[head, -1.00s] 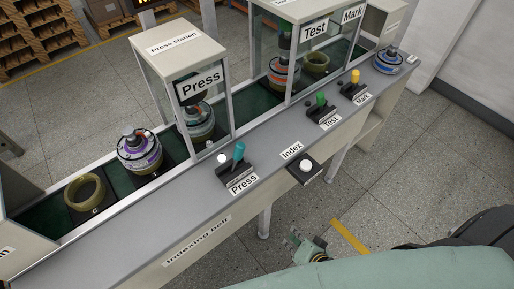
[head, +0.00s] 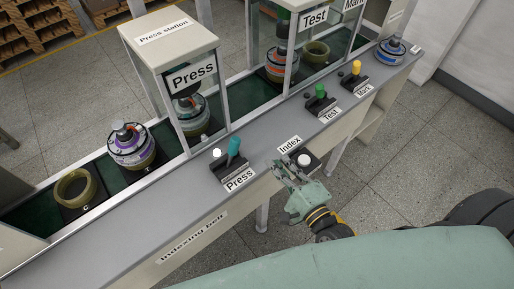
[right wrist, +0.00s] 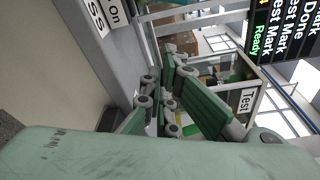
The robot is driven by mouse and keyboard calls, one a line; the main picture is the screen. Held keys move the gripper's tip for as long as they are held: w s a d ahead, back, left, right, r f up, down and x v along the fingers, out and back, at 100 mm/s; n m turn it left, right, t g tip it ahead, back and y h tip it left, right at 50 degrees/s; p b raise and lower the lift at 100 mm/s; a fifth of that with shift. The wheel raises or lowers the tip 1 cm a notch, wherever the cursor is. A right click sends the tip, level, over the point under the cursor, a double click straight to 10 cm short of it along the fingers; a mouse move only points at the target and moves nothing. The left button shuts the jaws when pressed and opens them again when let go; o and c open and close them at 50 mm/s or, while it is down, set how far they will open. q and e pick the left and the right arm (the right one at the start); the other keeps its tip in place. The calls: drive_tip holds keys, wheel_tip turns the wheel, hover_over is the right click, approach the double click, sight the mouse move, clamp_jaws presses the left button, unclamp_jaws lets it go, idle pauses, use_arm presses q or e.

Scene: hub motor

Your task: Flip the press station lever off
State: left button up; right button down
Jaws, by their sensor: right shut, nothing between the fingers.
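The press station lever (head: 234,146) has a teal handle on a black base beside the "Press" label (head: 239,180), on the front ledge of the belt. A white round knob or lamp (head: 216,153) sits at the left of the same base. The press station (head: 172,60) stands behind it. My right gripper (head: 281,168) is shut and empty, to the right of the lever and apart from it, close to the Index button. Its green fingers fill the middle of the right wrist view (right wrist: 165,95), where the lever does not show. My left gripper is not in view.
The Index button (head: 304,160) is right beside my right gripper. The green Test lever (head: 320,91) and yellow Mark lever (head: 356,67) stand farther right on the ledge. Motor parts (head: 131,143) sit on the belt behind. The grey ledge left of the Press lever is clear.

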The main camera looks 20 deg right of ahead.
sight(232, 154)
drive_tip(key=w, duration=0.3)
drive_tip(key=w+a+p, duration=0.1)
drive_tip(key=w, duration=0.3)
drive_tip(key=w+p, duration=0.1)
drive_tip(key=w, duration=0.2)
drive_tip(key=shift+w+a+f, duration=0.15)
drive_tip(key=shift+a, duration=0.25)
drive_tip(key=s+a+p, duration=0.1)
drive_tip(key=s+a+r+p, duration=0.1)
drive_tip(key=shift+s+a, duration=0.1)
drive_tip(key=shift+a, duration=0.3)
drive_tip(key=shift+s+a+r, duration=0.1)
drive_tip(key=shift+s+a, duration=0.1)
drive_tip(key=shift+a, duration=0.05)
drive_tip(key=shift+w, duration=0.1)
